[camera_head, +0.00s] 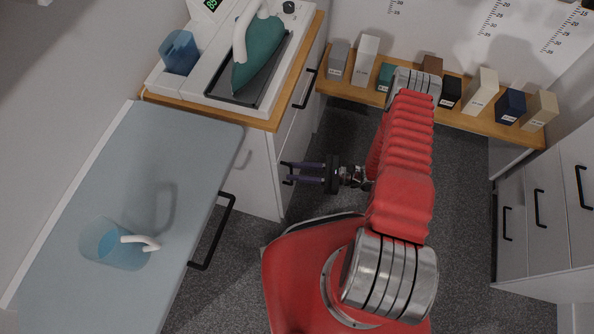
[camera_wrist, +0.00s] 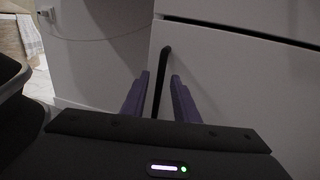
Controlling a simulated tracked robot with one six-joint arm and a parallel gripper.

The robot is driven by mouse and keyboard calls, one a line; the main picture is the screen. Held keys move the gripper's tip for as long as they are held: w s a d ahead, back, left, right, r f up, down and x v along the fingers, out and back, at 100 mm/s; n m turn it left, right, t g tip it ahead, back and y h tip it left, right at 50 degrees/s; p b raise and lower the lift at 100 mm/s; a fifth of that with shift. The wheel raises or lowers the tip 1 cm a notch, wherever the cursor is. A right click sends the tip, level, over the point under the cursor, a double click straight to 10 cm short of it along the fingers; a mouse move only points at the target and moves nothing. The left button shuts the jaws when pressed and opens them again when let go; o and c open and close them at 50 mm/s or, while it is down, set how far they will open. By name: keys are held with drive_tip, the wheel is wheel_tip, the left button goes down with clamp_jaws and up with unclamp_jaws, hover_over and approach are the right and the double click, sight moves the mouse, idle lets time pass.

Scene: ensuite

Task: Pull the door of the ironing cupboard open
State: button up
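The ironing cupboard (camera_head: 257,172) is a white cabinet with a wooden top at the upper left of the head view. Its white door (camera_wrist: 235,85) fills the right of the wrist view and is closed, below a dark gap under a drawer. A black upright bar handle (camera_wrist: 164,56) is near the door's left edge. My gripper (camera_head: 287,172) is at the door front in the head view, pointing left. In the wrist view its two purple fingers (camera_wrist: 159,85) are apart, one on each side of the handle in the picture. I cannot tell whether they touch it.
A green iron (camera_head: 259,52) and a blue cup (camera_head: 180,52) stand on the cupboard top. A shelf of boxes (camera_head: 470,122) is behind, drawers (camera_head: 540,215) at right. Grey floor between is free.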

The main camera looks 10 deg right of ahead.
drive_tip(key=shift+c, duration=0.2)
clamp_jaws()
idle(0.4)
